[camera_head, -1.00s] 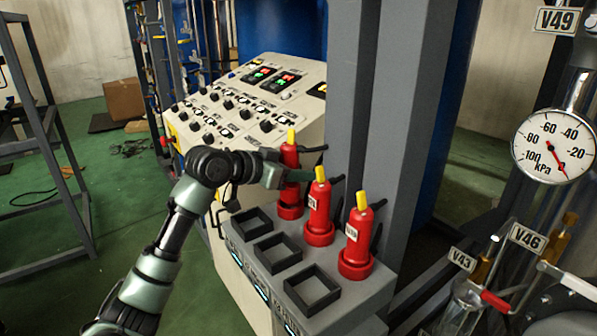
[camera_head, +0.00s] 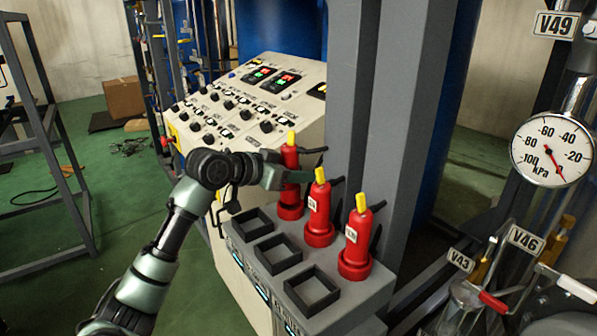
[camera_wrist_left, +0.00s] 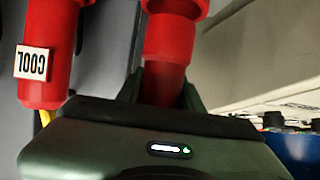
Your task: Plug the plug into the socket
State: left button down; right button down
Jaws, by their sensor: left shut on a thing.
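Several red plugs with yellow tops stand in a row on the grey box. My left gripper (camera_head: 289,178) is shut on the farthest red plug (camera_head: 290,207), around its upper body. That plug is upright, with its lower end at a wide red ring on the box; I cannot tell how deep it sits. In the left wrist view the held plug (camera_wrist_left: 165,75) is between the fingers, with a wider red collar (camera_wrist_left: 172,38) above it in the picture.
Black square frames (camera_head: 278,255) line the front of the box. A grey post (camera_head: 352,100) rises close behind the plugs. A sloped control panel (camera_head: 260,105) stands beyond. A kPa gauge (camera_head: 552,150) and valves labelled V43 (camera_head: 460,260) and V46 (camera_head: 523,240) are at the right.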

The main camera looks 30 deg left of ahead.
aim_at(298, 187)
pick_arm(q)
jog(key=shift+f+b, duration=0.3)
jog(key=shift+f, duration=0.15)
jog(key=shift+f+b, duration=0.85)
jog(key=shift+f, duration=0.75)
jog(key=c, duration=0.8)
grip_release()
jog(key=shift+c, duration=0.2)
jog(key=shift+s, duration=0.1)
jog(key=b+v, duration=0.2)
jog(key=v, duration=0.4)
jog(key=shift+s+a, duration=0.1)
jog(key=shift+s, duration=0.1)
jog(key=shift+s+a+r, duration=0.15)
jog(key=shift+s+r, duration=0.2)
jog(key=shift+s, duration=0.15)
jog(key=shift+r, duration=0.1)
